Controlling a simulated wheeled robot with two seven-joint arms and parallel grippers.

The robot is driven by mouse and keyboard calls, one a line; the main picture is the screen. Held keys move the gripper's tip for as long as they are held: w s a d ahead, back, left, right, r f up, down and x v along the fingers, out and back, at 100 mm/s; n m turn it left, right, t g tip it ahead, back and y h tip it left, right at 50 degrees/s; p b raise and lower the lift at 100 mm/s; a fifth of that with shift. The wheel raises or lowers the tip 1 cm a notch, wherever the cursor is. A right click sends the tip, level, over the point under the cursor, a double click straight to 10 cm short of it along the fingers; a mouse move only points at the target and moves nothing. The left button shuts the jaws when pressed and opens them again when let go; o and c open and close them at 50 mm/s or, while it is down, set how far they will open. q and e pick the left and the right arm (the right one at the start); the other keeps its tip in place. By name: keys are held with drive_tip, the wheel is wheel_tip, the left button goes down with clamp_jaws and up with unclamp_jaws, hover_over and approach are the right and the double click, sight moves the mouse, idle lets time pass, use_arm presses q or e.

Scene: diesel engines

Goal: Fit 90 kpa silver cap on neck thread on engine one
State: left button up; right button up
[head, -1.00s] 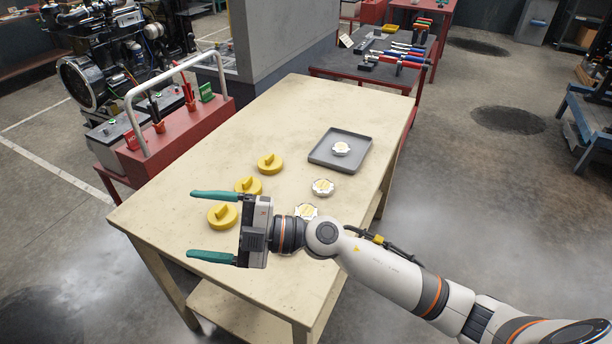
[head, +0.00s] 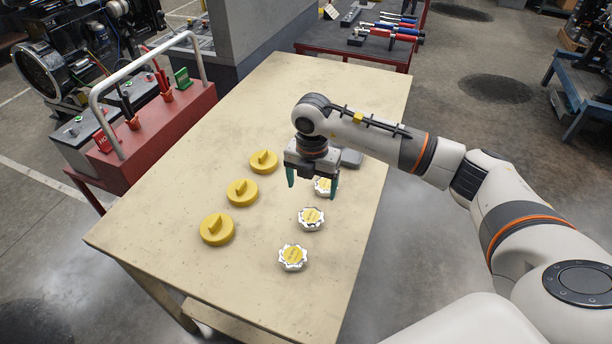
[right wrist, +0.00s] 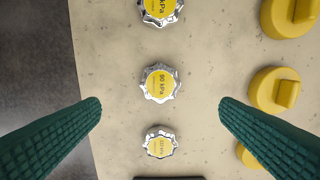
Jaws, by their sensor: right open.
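Three silver caps with yellow labels stand in a row on the table: a near one (head: 293,257), a middle one (head: 311,218) and a far one (head: 323,187). In the right wrist view, the middle silver cap (right wrist: 160,85) reads 90 kPa; the others' numbers are hard to read. My right gripper (head: 312,188) is open and empty, pointing down above the far end of the row. In its wrist view the 90 kPa cap lies between the spread fingers, apart from them. A dark engine (head: 45,75) is at upper left; I cannot make out its neck thread. My left gripper is not in view.
Three yellow caps (head: 242,192) line the table (head: 150,225) left of the silver ones. A grey tray (head: 351,157) is mostly hidden behind my right gripper. A red battery cart (head: 160,125) borders the table's left. The table's far part is clear.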

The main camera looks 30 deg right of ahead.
sight(311, 216)
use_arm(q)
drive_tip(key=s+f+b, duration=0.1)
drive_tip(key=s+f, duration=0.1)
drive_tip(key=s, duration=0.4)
use_arm(e)
wheel_tip(311, 216, down, 3)
drive_tip(key=shift+s+d+r+b, duration=0.1)
drive_tip(key=shift+s+b, duration=0.05)
drive_tip(key=shift+b, duration=0.15)
drive_tip(key=f, duration=0.1)
drive_tip(key=b, duration=0.1)
drive_tip(key=f, duration=0.1)
drive_tip(key=shift+w+f+b, duration=0.25)
drive_tip(key=shift+f+b, duration=0.4)
drive_tip(key=shift+f, duration=0.05)
drive_tip(key=shift+s+f+b, duration=0.1)
drive_tip(key=shift+f+b, duration=0.2)
drive_tip(key=shift+f, duration=0.1)
wheel_tip(311, 216, down, 2)
drive_tip(key=shift+f+b, duration=0.25)
drive_tip(key=shift+b, duration=0.65)
drive_tip(key=shift+f+b, duration=0.35)
drive_tip(key=shift+f, duration=0.15)
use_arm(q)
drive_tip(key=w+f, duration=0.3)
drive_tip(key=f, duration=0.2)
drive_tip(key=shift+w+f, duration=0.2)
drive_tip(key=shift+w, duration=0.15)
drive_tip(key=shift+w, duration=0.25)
